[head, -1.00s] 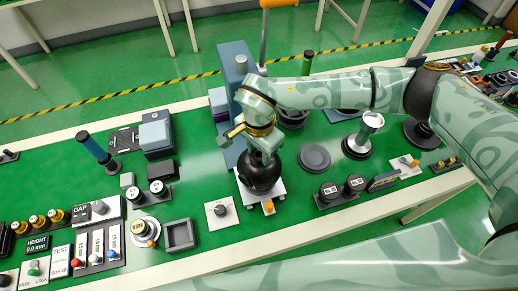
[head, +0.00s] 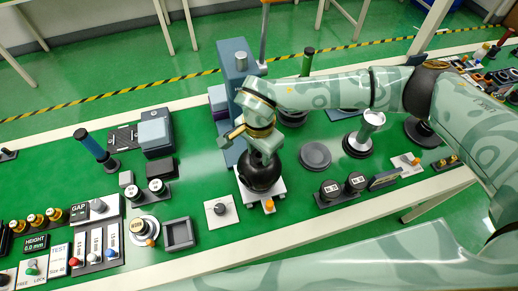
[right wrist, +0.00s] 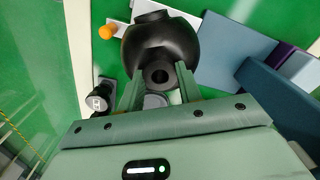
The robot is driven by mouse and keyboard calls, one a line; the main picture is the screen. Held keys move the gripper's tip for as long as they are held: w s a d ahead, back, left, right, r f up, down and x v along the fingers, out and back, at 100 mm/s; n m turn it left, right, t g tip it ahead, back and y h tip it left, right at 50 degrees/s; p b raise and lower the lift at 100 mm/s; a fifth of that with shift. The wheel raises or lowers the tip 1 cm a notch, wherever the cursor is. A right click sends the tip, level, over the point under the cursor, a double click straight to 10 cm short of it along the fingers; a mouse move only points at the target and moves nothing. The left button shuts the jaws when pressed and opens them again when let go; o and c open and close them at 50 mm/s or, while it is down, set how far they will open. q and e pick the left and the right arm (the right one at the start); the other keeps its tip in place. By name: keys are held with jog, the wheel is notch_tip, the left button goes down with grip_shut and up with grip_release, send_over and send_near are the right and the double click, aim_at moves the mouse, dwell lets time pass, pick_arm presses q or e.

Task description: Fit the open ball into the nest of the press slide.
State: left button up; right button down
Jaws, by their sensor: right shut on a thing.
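The open ball (head: 262,172) is black and round. In the right wrist view the ball (right wrist: 160,42) shows a dark round opening on the side toward my gripper. My right gripper (head: 263,150) is shut on the ball from above; in the right wrist view its fingers (right wrist: 158,88) flank the opening. The ball is over the white press slide (head: 277,195), in front of the blue-grey press (head: 236,75). The ball covers the nest, so I cannot tell whether it is seated. My left gripper is not in view.
A white plate with a knob (head: 220,211) lies to the left of the slide. A dark round disc (head: 314,156) and two black weights (head: 343,189) lie to the right. Control panels (head: 95,240) fill the lower left.

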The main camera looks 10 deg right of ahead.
jog(key=shift+f, duration=0.5)
jog(key=c, duration=0.9)
grip_release()
notch_tip(320, 180, up, 16)
jog(key=shift+r+p, duration=0.2)
jog(key=shift+p, duration=0.1)
